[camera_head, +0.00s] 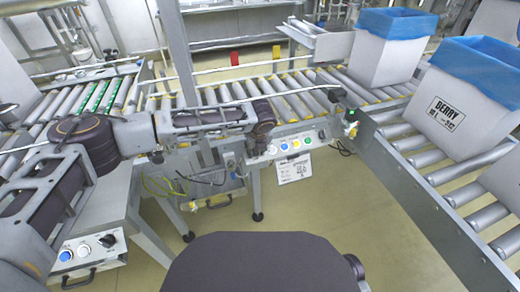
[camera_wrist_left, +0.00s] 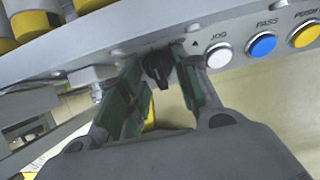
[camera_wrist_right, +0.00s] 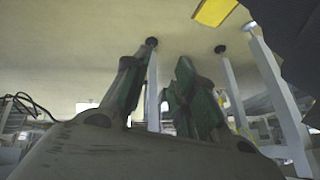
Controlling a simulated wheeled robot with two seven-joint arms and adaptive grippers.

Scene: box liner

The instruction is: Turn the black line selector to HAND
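The black selector (camera_wrist_left: 158,68) sits on the grey panel rail, left of the white JOG button (camera_wrist_left: 219,56) in the left wrist view. Its handle points roughly downward in that view; its position label cannot be read. My left gripper (camera_wrist_left: 160,80) is open, with its green-padded fingers on either side of the selector and small gaps showing. In the head view my left gripper (camera_head: 262,135) is at the panel's left end and hides the selector. My right gripper (camera_wrist_right: 158,85) is open and empty in the right wrist view, over floor and table legs.
Blue PASS (camera_wrist_left: 263,45) and yellow PUSH (camera_wrist_left: 305,34) buttons line the panel. A white label card (camera_head: 295,168) hangs below it. Another black knob (camera_head: 106,240) sits on a left-hand control box. Roller conveyors surround the panel; a blue-lined BERRY box (camera_head: 462,105) stands at right.

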